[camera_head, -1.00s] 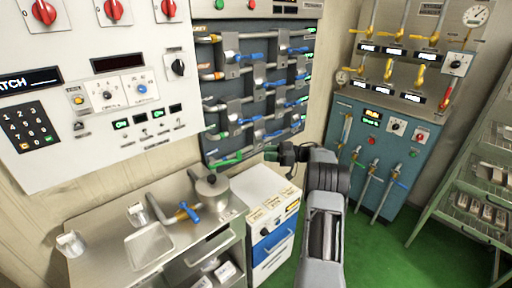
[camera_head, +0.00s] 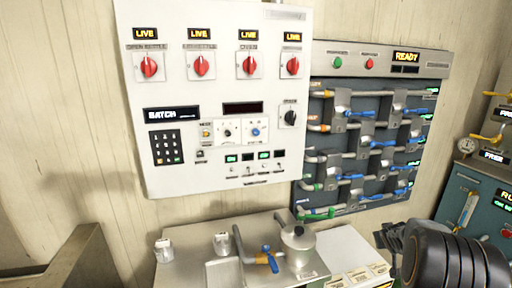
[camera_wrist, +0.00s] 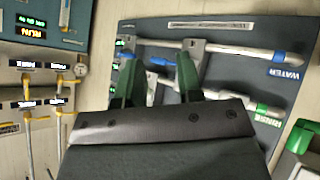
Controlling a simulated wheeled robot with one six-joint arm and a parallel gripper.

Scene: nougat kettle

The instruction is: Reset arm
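My gripper (camera_wrist: 160,76) shows two dark green fingers standing apart in the wrist view, with no object clearly held between them. Behind them is the dark valve panel (camera_wrist: 228,62) with its pipes and blue handles; how far it is from the fingertips is hard to tell. In the head view, my dark arm is at the lower right, and the gripper end (camera_head: 388,238) is small and partly hidden, below the valve panel (camera_head: 322,170).
A white control panel (camera_head: 215,100) with red knobs hangs on the wall. Below it are a metal counter (camera_head: 185,270) with a lidded pot (camera_head: 298,248) and a white cabinet (camera_head: 345,250). A blue-grey valve station (camera_head: 470,200) stands at the right edge.

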